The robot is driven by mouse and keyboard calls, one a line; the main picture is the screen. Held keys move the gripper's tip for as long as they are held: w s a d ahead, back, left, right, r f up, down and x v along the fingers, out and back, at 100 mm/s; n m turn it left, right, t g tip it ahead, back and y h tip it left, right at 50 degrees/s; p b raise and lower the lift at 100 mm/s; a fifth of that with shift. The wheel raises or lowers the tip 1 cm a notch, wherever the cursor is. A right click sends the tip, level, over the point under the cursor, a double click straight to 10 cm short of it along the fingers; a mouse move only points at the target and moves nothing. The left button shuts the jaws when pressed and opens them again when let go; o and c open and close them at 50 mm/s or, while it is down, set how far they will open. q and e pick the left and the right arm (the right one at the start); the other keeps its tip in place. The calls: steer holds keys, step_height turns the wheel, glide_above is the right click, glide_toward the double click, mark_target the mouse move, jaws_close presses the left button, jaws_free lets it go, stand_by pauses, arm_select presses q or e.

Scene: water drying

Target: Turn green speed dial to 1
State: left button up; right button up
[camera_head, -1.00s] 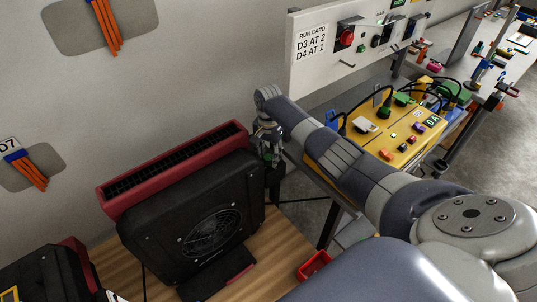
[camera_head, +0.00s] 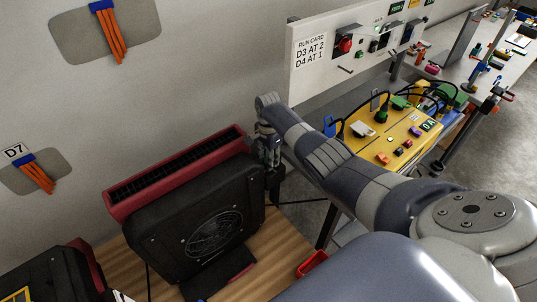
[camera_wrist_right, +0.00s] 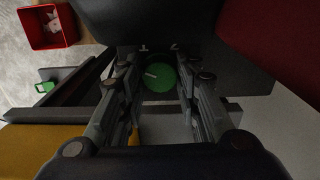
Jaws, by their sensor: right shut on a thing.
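The green speed dial (camera_wrist_right: 165,80) is round with a short white pointer line, on the side of the black air mover with the red top (camera_head: 195,215). Small white marks sit above the dial in the right wrist view, too small to read surely. The pointer slants toward the upper left in that view. My right gripper (camera_wrist_right: 158,78) is shut on the dial, one finger on each side of it. In the head view the right gripper (camera_head: 270,165) is at the air mover's right edge, and the dial is hidden there. My left gripper is not in view.
A second black and red air mover (camera_head: 55,275) stands at the lower left. A red bin (camera_head: 312,263) is at the wooden floor's right edge. A yellow control box (camera_head: 400,150) and a panel with a run card (camera_head: 312,50) stand beyond my right arm.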

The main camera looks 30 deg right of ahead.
steer(key=m+p, duration=0.1)
steer(key=m, duration=0.1)
steer(key=shift+r+m, duration=0.1)
steer(key=shift+m, duration=0.2)
steer(key=shift+m+p, duration=0.35)
steer(key=shift+m, duration=1.05)
steer(key=o, duration=1.1)
steer(key=shift+c, duration=0.2)
step_height(320, 180, up, 12)
